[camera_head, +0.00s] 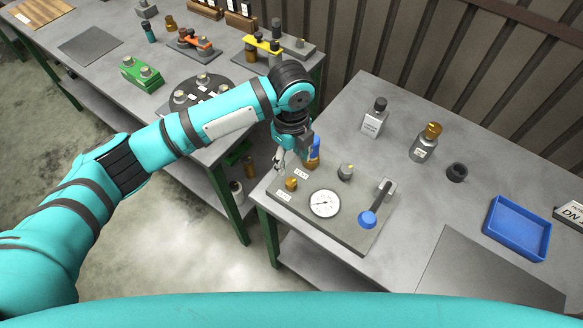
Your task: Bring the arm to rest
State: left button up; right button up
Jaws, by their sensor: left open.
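My left arm (210,123) is teal with dark bands. It reaches in from the left, bends at the wrist and points down over the near-left corner of the right table. My left gripper (280,170) is open above the left end of a grey base plate (339,233). A small brass-coloured part (291,184) sits on the plate just below and right of the fingers. A blue-and-amber part (314,152) stands beside the gripper, partly hidden by it. I cannot tell whether the fingers touch anything. My right gripper is out of view.
The plate also carries a white dial gauge (324,203) and a blue-knobbed lever (368,219). Bottles (423,145), a dark ring (456,172) and a blue tray (517,229) stand on the right table. The left table holds a green block (141,74) and a dark round plate (222,92).

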pick_arm(q)
jog(key=shift+r, duration=0.8)
jog(key=shift+f, duration=0.1)
